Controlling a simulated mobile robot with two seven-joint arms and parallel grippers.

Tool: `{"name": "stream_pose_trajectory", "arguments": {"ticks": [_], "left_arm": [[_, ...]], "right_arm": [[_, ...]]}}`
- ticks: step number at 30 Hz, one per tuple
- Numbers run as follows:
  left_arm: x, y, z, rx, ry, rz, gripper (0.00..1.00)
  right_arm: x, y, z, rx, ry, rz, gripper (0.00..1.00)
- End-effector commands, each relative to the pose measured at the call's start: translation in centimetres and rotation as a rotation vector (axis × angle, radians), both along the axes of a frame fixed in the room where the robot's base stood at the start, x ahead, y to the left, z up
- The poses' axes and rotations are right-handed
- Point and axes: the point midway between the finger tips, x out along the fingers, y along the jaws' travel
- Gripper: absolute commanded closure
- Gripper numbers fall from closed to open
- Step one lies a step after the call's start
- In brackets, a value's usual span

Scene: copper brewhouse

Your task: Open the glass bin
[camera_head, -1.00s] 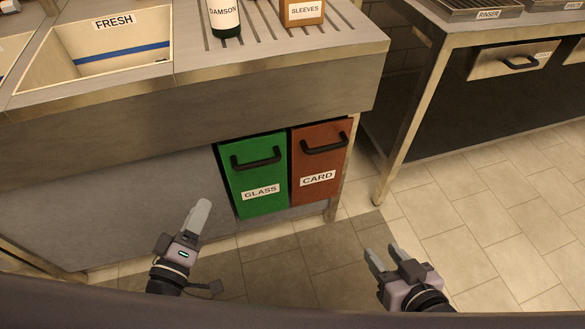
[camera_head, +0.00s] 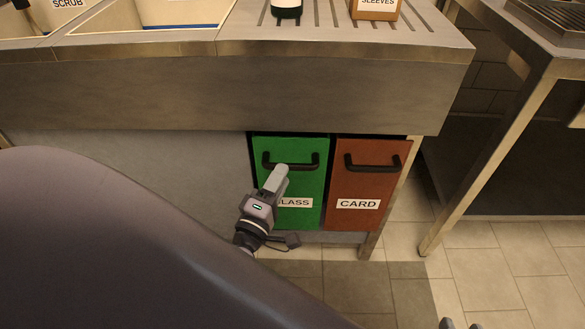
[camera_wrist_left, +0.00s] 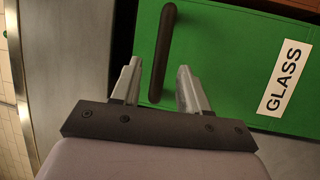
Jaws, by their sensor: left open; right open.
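The green glass bin (camera_head: 313,182) is shut under the counter, with a black bar handle (camera_head: 305,164) across its upper front and a white GLASS label partly hidden by my left gripper. My left gripper (camera_head: 278,176) is in front of the bin, just below the handle's left part. In the left wrist view the open fingers (camera_wrist_left: 157,84) lie on either side of the lower end of the handle (camera_wrist_left: 166,45); I cannot tell whether they touch it. The GLASS label (camera_wrist_left: 284,78) shows to the right. My right gripper (camera_head: 460,324) shows only its fingertips at the bottom edge.
The brown card bin (camera_head: 366,186) with its own black handle stands right beside the glass bin. The steel counter (camera_head: 330,85) overhangs both. A counter leg (camera_head: 386,215) is right of the card bin. Tiled floor (camera_head: 385,290) is clear in front.

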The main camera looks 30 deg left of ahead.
Motion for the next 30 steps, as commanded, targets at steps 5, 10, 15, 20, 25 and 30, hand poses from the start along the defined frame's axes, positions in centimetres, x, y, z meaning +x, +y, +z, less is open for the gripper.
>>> {"name": "stream_pose_trajectory", "arguments": {"ticks": [5,10,15,20,25,30], "left_arm": [[2.6,0.4,0.4,0.001,-0.002,0.0,0.56],[3.8,0.6,0.6,0.002,0.0,-0.001,0.56],[4.1,0.6,0.7,0.002,0.001,-0.001,0.56],[4.1,0.6,0.7,0.002,0.001,-0.001,0.59],[4.1,0.6,0.7,0.002,0.001,-0.001,1.0],[4.0,0.6,0.7,0.002,0.001,-0.001,1.0]], "right_arm": [[0.1,0.3,-0.2,0.02,0.001,0.004,0.57],[0.2,0.5,-0.3,0.03,0.002,0.006,0.57],[0.1,0.5,-0.2,0.034,0.003,0.006,0.57],[0.1,0.5,-0.2,0.034,0.003,0.007,0.57],[0.1,0.5,-0.2,0.034,0.003,0.007,0.57],[0.1,0.5,-0.2,0.033,0.003,0.008,0.57]]}}
